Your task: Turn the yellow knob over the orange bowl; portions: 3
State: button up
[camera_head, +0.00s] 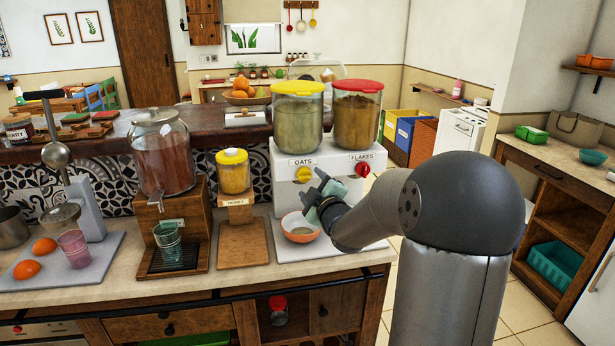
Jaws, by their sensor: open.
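The yellow knob (303,174) is on the front of the white dispenser (283,199), under the OATS label and the yellow-lidded oats container (298,115). The orange bowl (288,231) stands upright on the counter below the knob, with some pale brownish contents at its bottom. My gripper (316,185) is open, just right of and slightly below the yellow knob in the picture. I cannot tell whether it touches the knob. My gripper and arm hide the bowl's upper right side and part of the dispenser's front.
A red knob (363,169) sits to the right under the FLAKES label, close to my gripper. A honey jar (233,172) on a wooden stand and a large drink dispenser (163,160) with a glass (168,242) stand to the left. The counter's front strip is clear.

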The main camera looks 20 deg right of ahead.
aim_at(307, 179)
jog(key=shift+w+d+p, duration=0.2)
jog(key=shift+w+p, duration=0.1)
jog(key=shift+w, duration=1.75)
jog(key=c, duration=1)
jog(key=shift+f+b, duration=0.15)
jog(key=shift+b, duration=0.25)
jog(key=m+b, duration=0.3)
jog(key=shift+f+b, duration=0.2)
jog(key=shift+b, duration=0.1)
jog(key=m+b, duration=0.5)
jog(key=shift+m+t+h, duration=0.4)
jog(key=m+h+b, duration=0.1)
jog(key=m+b, duration=0.3)
jog(key=m, duration=0.2)
jog(key=shift+a+b, duration=0.1)
jog(key=shift+b, duration=0.25)
jog(key=shift+m+h+b, duration=0.4)
jog(key=shift+m+b, duration=0.9)
jog(key=shift+m, duration=1)
